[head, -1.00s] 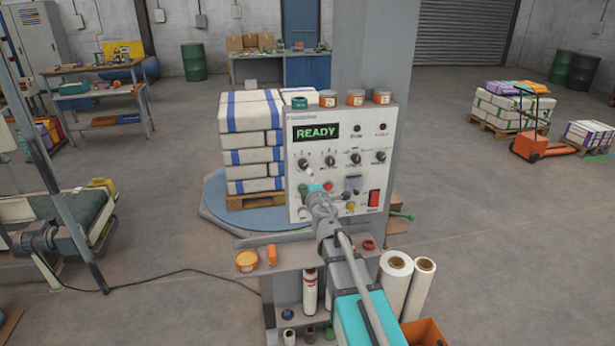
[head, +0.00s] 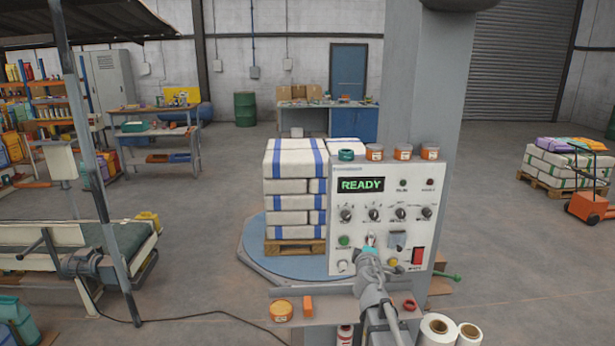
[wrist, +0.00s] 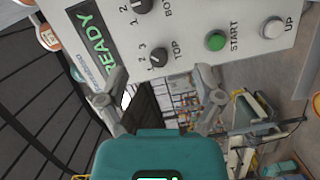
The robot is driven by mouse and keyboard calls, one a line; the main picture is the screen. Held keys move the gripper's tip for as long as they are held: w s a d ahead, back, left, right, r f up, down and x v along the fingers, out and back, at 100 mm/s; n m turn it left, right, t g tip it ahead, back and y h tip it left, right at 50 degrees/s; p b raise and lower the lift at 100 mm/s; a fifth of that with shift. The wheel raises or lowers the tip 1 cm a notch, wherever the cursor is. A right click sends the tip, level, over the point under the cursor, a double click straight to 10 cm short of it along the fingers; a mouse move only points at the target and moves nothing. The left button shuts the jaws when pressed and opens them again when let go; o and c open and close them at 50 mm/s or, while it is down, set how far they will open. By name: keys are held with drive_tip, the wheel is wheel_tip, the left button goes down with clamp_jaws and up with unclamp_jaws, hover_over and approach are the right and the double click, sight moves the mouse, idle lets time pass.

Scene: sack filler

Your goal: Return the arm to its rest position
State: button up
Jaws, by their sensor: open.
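My gripper (head: 370,242) is in front of the lower middle of the white control panel (head: 345,215) in the head view, and my arm reaches up to it from the bottom edge. The panel's display (head: 362,185) reads READY in green. In the wrist view my gripper (wrist: 162,88) has its two grey fingers spread with nothing between them. The panel (wrist: 190,25) fills the top there, with the green START button (wrist: 216,40) and the white UP button (wrist: 272,27) clear of the fingers. In the head view my gripper hides part of the panel's lower row.
Jars (head: 402,152) stand on top of the panel. A grey shelf (head: 330,305) below carries an orange-lidded tub (head: 281,310). White rolls (head: 438,330) stand at lower right. Stacked sacks (head: 290,200) are behind the panel, and a conveyor (head: 80,238) is at left. Open floor lies between.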

drive_tip(key=s+d+f+m+g+h+b, duration=0.1)
drive_tip(key=s+d+f+m+g+h, duration=0.15)
drive_tip(key=s+f+m+g, duration=0.35)
drive_tip(key=s+d+f+m+g+h+b, duration=0.1)
drive_tip(key=s+d+f+m+g+b, duration=0.2)
drive_tip(key=s+f+m, duration=0.4)
drive_tip(key=s+a+f+g+y, duration=0.6)
drive_tip(key=s+a+f+g, duration=0.2)
drive_tip(key=s, duration=0.5)
drive_tip(key=shift+s+f+m, duration=0.3)
drive_tip(key=shift+f, duration=0.5)
